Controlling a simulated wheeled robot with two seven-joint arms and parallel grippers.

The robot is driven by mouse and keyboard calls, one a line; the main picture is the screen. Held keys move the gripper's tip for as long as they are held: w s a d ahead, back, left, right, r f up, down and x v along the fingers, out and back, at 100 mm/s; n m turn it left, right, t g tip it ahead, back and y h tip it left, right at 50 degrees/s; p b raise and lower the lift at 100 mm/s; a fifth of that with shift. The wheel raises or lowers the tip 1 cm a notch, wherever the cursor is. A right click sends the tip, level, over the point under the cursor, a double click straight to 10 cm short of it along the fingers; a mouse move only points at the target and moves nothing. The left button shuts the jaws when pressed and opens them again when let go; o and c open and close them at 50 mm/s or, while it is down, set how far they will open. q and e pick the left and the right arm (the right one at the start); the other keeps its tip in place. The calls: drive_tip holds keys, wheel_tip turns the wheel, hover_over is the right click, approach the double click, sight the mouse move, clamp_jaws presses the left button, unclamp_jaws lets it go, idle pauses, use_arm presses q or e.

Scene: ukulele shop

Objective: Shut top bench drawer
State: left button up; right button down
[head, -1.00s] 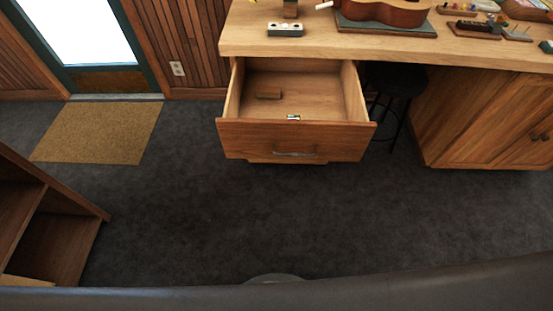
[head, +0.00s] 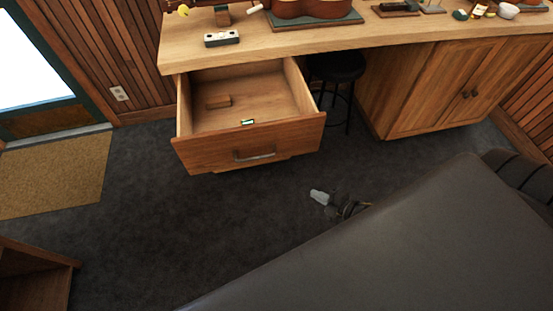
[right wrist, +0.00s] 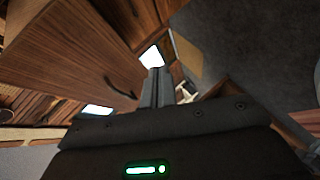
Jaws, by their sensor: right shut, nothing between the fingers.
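The top bench drawer (head: 215,155) stands pulled well out from under the left end of the workbench (head: 290,42) in the head view. Its wooden front has a metal bar handle (head: 254,155). My left gripper is out of view.
A black stool (head: 337,67) stands right beside the drawer under the bench. A cabinet (head: 440,90) supports the bench's right part. A wooden shelf unit (head: 40,275) is at lower left, near a tan mat (head: 50,175). Dark floor before the drawer is clear.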

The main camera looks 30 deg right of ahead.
drive_tip(key=a+r+n+t+y, duration=0.1)
drive_tip(key=a+r+n+y, duration=0.35)
drive_tip(key=r, duration=0.85)
drive_tip(key=w+a+f+p, duration=0.1)
drive_tip(key=w+a, duration=0.1)
drive_tip(key=w, duration=0.4)
drive_tip(key=w+a+f+p, duration=0.1)
drive_tip(key=w+a, duration=0.1)
drive_tip(key=w, duration=0.4)
drive_tip(key=shift+w+a+f+h+p, duration=0.2)
drive_tip(key=shift+a+f+h+p, duration=0.15)
drive_tip(key=shift+f, duration=0.05)
drive_tip(key=shift+w+d, duration=0.1)
